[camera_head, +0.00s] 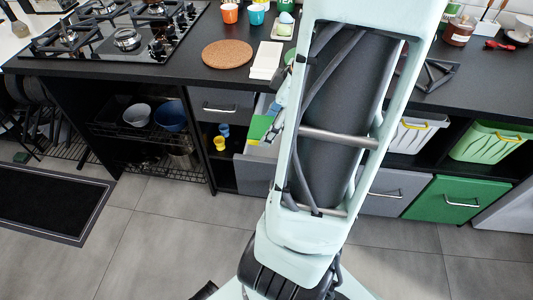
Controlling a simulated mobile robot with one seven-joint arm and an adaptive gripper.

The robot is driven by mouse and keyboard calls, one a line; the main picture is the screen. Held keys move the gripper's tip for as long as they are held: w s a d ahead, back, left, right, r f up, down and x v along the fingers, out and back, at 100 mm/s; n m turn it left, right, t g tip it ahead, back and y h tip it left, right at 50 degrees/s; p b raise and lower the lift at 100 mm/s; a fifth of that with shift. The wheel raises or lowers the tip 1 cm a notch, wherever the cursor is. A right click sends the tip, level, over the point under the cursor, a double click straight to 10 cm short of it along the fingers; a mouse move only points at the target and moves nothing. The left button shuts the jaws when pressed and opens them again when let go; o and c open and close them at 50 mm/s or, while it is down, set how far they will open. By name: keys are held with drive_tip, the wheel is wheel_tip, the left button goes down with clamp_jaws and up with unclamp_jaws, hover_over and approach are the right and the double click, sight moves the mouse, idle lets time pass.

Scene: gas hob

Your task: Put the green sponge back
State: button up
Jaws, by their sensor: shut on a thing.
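A green sponge (261,126) shows as a green patch just left of my arm, over the open drawer (243,172) below the counter. My gripper (270,133) is small and partly hidden by my arm. It is shut on the green sponge at the sponge's right side. I cannot tell whether the sponge touches the drawer's contents. A yellow patch shows below the sponge, and my arm hides the drawer's right part.
A cork mat (227,54), a white cloth or pad (266,60) and orange and teal cups stand on the black counter. A gas hob (125,30) is at left. Bowls (170,117) sit on a lower shelf.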

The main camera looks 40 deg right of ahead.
drive_tip(key=f+b, duration=0.1)
drive_tip(key=f, duration=0.3)
drive_tip(key=f+b, duration=0.1)
drive_tip(key=f, duration=0.2)
drive_tip(key=shift+w+a+f+b, duration=0.2)
drive_tip(key=shift+f+b, duration=0.1)
drive_tip(key=shift+f, duration=0.1)
wheel_tip(320, 180, down, 4)
drive_tip(key=shift+w+a+r+b, duration=0.1)
drive_tip(key=shift+r+b, duration=0.15)
drive_tip(key=shift+b, duration=0.6)
drive_tip(key=shift+r, duration=0.1)
drive_tip(key=o, duration=1.1)
drive_tip(key=shift+f, duration=0.25)
drive_tip(key=p+v, duration=0.1)
drive_tip(key=v, duration=0.2)
drive_tip(key=p+v, duration=0.2)
drive_tip(key=v, duration=0.2)
drive_tip(key=w+p+v, duration=0.1)
drive_tip(key=v, duration=0.3)
drive_tip(key=shift+r, duration=0.1)
